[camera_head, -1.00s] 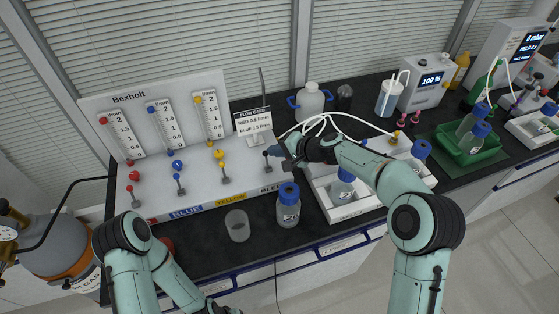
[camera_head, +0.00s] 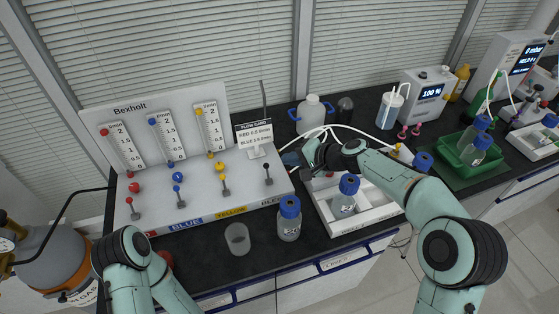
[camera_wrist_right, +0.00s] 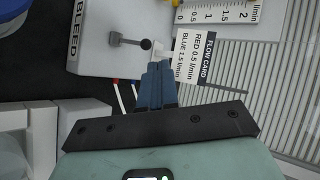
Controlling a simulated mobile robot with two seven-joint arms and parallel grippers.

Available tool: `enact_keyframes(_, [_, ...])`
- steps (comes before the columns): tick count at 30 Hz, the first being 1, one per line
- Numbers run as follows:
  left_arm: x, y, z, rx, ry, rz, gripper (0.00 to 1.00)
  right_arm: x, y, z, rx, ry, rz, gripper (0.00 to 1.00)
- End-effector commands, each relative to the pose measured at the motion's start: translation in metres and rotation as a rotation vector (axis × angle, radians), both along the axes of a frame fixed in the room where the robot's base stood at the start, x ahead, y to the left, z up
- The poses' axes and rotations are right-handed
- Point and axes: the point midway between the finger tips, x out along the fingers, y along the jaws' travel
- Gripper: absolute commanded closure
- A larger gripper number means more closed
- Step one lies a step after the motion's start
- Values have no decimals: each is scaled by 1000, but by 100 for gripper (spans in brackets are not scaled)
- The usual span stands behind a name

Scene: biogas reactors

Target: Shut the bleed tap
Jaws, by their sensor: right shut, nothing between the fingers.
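The bleed tap (camera_head: 268,176) is a small lever with a black ball end on the right of the white panel, above the "BLEED" label. In the head view its ball points up and toward the back of the panel. The right wrist view shows the lever (camera_wrist_right: 129,41) side-on, its ball toward the flow card. My right gripper (camera_head: 288,159) is shut and empty, just right of the tap. In the wrist view its blue fingertips (camera_wrist_right: 158,68) lie close to the ball, with a small gap visible. My left gripper is out of the head view.
The flow card (camera_head: 254,134) stands behind the tap. A blue-capped bottle (camera_head: 289,220) and an empty beaker (camera_head: 237,238) stand in front. A white tray (camera_head: 350,226) lies right, under my right arm.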

Motion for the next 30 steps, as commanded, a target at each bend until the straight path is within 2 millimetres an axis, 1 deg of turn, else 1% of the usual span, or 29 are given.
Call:
enact_keyframes(1, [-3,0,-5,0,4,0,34,-6,-10,5,0,-2,-4,100])
enact_keyframes(6, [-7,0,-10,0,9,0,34,-23,-35,24,0,-1,-3,100])
enact_keyframes(12, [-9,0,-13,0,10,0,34,-34,-52,38,1,1,-2,100])
enact_keyframes(16, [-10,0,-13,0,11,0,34,-37,-55,41,1,2,0,100])
enact_keyframes(30, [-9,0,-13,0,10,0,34,-37,-55,41,1,1,0,100])
